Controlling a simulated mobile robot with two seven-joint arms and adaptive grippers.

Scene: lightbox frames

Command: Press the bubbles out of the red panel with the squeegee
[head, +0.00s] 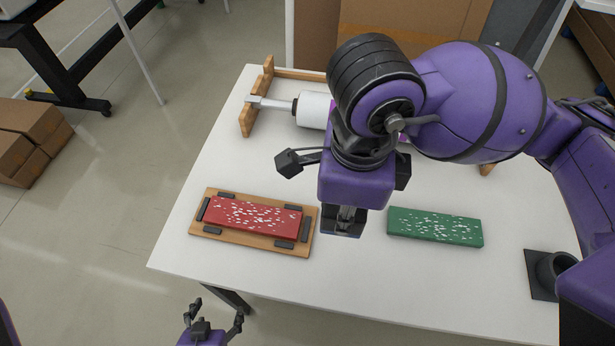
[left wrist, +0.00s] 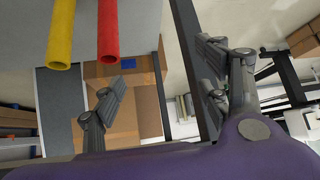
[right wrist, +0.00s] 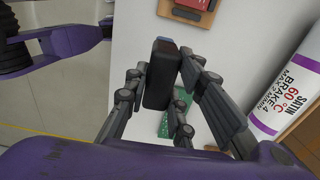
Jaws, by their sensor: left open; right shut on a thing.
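The red panel (head: 254,216), covered with white bubble specks, lies on a wooden board (head: 196,229) at the table's left side, between several dark blocks. Its edge also shows at the top of the right wrist view (right wrist: 196,4). My right gripper (right wrist: 163,66) is shut on the squeegee (right wrist: 158,88), whose black handle shows between the fingers. In the head view, the squeegee's lower part (head: 343,226) hangs below my purple gripper body, right of the red panel and apart from it. My left gripper (head: 218,311) is open and empty, low beyond the table's front edge.
A green panel (head: 435,227) with white specks lies on the table (head: 330,290) to the right. A black holder (head: 553,272) stands at the right edge. A white roll (head: 312,110) on a wooden stand (head: 258,98) lies at the back, partly hidden by my right arm. The table's front is clear.

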